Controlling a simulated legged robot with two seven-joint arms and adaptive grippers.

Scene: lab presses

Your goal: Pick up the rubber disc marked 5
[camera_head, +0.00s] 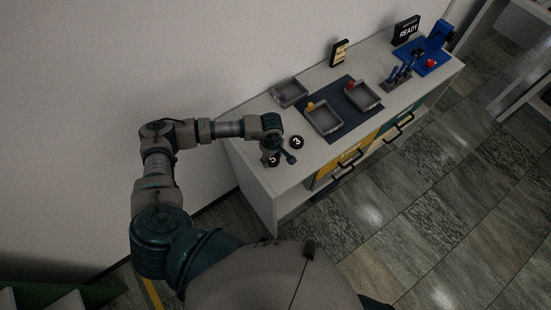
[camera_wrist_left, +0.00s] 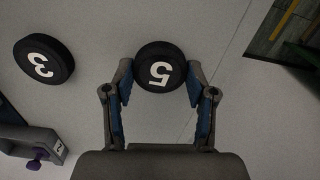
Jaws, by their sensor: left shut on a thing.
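The black rubber disc marked 5 (camera_wrist_left: 160,67) lies between the two fingers of my left gripper (camera_wrist_left: 160,82) in the left wrist view, with its white number facing up. The fingers touch it on both sides, and the gripper is shut on it. In the head view the disc marked 5 (camera_head: 273,160) is partly covered by my left gripper (camera_head: 283,155), at the near left end of the counter. A second black disc, marked 3 (camera_head: 297,142), lies close by; it also shows in the left wrist view (camera_wrist_left: 43,59). My right gripper is out of view.
Grey trays (camera_head: 323,118) stand on and beside a dark mat (camera_head: 337,136) farther along the counter (camera_head: 252,118). The counter's front edge is near the disc.

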